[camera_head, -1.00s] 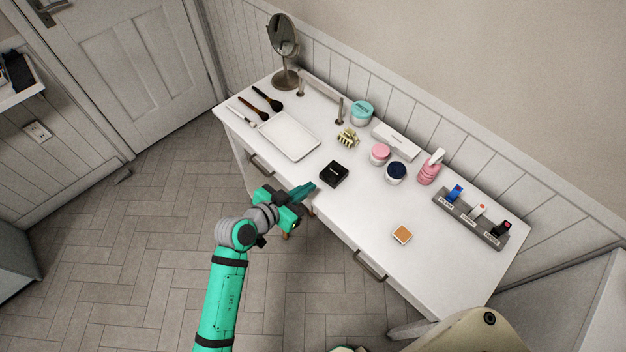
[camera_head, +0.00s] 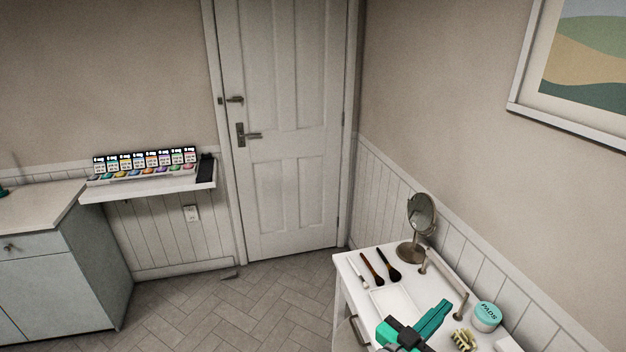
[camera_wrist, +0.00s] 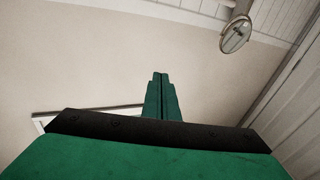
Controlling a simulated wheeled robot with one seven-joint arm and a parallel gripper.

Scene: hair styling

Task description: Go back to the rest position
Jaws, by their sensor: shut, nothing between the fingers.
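My gripper (camera_head: 434,318) is at the bottom right of the head view, in front of the white vanity table (camera_head: 352,268) in the picture. Its green fingers point up and to the right. In the wrist view my gripper (camera_wrist: 160,77) has its two fingers together, with nothing between them. The wrist view faces the wall and the round mirror (camera_wrist: 236,34), so the tabletop does not show there. Most of my arm is below the head view's edge.
The table holds the standing mirror (camera_head: 421,214), dark brushes (camera_head: 388,268), a white tray (camera_head: 385,300), a teal jar (camera_head: 487,316) and a hair claw (camera_head: 464,339). A shelf (camera_head: 150,188) with colour samples hangs left of the door (camera_head: 285,130).

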